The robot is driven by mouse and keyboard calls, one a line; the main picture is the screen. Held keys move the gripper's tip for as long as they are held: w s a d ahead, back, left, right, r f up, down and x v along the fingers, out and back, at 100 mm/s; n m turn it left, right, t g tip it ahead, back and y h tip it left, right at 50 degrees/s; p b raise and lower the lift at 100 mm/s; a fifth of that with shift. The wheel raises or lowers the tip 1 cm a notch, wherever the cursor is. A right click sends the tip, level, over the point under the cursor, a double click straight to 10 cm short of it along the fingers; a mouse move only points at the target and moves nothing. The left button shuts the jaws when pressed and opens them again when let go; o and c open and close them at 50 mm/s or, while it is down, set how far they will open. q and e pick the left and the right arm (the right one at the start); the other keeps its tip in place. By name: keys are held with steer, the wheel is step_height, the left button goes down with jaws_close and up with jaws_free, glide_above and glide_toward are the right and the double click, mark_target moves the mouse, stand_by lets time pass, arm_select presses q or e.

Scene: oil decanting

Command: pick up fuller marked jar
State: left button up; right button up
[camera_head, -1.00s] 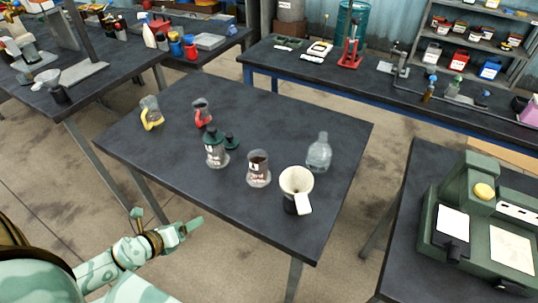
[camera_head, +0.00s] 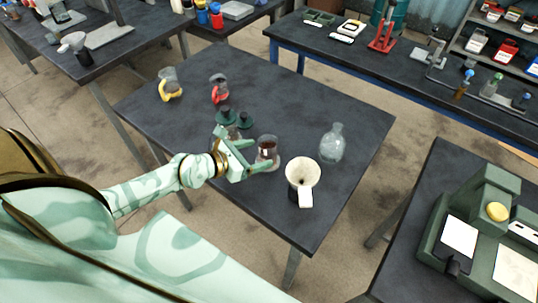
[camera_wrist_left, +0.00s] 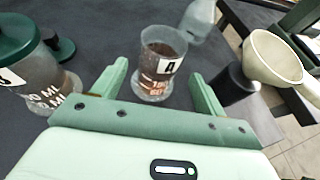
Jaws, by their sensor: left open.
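A clear jar marked A (camera_head: 267,145) with dark brown contents stands on the dark table; it also shows in the left wrist view (camera_wrist_left: 163,60). My left gripper (camera_head: 262,156) is open, its fingertips on either side of the near part of this jar, not closed on it. A second marked jar with a dark green lid (camera_wrist_left: 30,75) stands to the left in the wrist view. In the head view its green lid (camera_head: 226,115) shows behind my gripper, which hides most of its body. Its fill level is hard to tell. My right gripper is out of view.
A cream funnel on a dark holder (camera_head: 303,176) and a clear bottle (camera_head: 332,145) stand right of jar A. A small dark green item (camera_head: 244,120) sits beside the lidded jar. Yellow-handled (camera_head: 170,85) and red-handled (camera_head: 219,88) jugs stand farther back. The table's back right is clear.

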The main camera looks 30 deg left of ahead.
mark_target(273, 151)
arm_select(q)
steer(key=shift+x, duration=1)
steer(key=shift+w+f, duration=0.2)
steer(key=b+x, duration=0.1)
steer(key=x, duration=0.1)
steer(key=b+x, duration=0.1)
steer(key=x, duration=0.1)
steer(key=shift+s+a+f, duration=0.1)
steer(key=shift+f, duration=0.2)
steer(key=shift+w+f, duration=0.1)
steer(key=shift+w, duration=0.3)
steer(key=shift+s, duration=0.15)
steer(key=shift+c, duration=0.6)
steer(key=c, duration=1.1)
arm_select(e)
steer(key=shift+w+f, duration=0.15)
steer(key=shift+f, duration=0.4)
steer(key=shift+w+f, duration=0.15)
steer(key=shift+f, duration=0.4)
